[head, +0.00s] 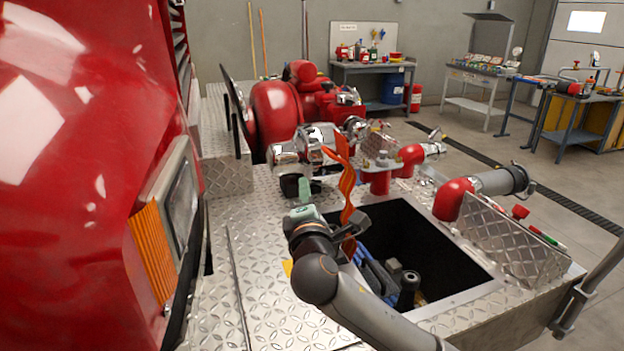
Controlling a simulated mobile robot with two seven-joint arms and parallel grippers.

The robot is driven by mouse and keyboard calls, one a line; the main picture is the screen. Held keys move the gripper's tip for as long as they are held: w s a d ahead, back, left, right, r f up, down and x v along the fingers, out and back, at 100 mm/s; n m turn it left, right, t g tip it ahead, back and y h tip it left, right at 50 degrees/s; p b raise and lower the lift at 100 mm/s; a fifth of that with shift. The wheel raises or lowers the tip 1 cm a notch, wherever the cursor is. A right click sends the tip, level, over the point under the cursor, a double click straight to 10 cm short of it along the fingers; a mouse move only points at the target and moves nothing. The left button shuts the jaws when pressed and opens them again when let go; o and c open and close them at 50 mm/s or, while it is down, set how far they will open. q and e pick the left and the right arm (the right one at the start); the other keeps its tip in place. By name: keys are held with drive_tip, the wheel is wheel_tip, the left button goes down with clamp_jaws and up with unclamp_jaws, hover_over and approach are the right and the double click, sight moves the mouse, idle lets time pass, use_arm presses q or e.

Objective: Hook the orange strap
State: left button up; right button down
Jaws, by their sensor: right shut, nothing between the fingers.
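The wavy orange strap (347,183) hangs near the middle of the head view. Its upper part is in front of the chrome pump fittings, and its lower part reaches down beside my right wrist at the left rim of the open compartment (462,305). My right gripper (304,188) is just left of the strap, with its fingers shut and empty, pointing away toward the chrome fittings (290,157). A gap shows between the fingertips and the strap in the picture; depth is hard to tell. The strap's lowest end is partly hidden by my arm. My left gripper is not in view.
The red truck body (80,130) fills the left side. Red and chrome pipe fittings (455,197) stand around the compartment, which holds dark and blue items. Bare tread plate (280,300) lies left of my arm. Workbenches (372,68) stand far behind.

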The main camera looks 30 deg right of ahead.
drive_tip(key=w+d+r, duration=0.1)
drive_tip(key=w+d, duration=0.5)
drive_tip(key=d, duration=0.1)
drive_tip(key=shift+w+d+r+p, duration=0.3)
drive_tip(key=shift+d+r, duration=0.05)
drive_tip(key=shift+r, duration=0.05)
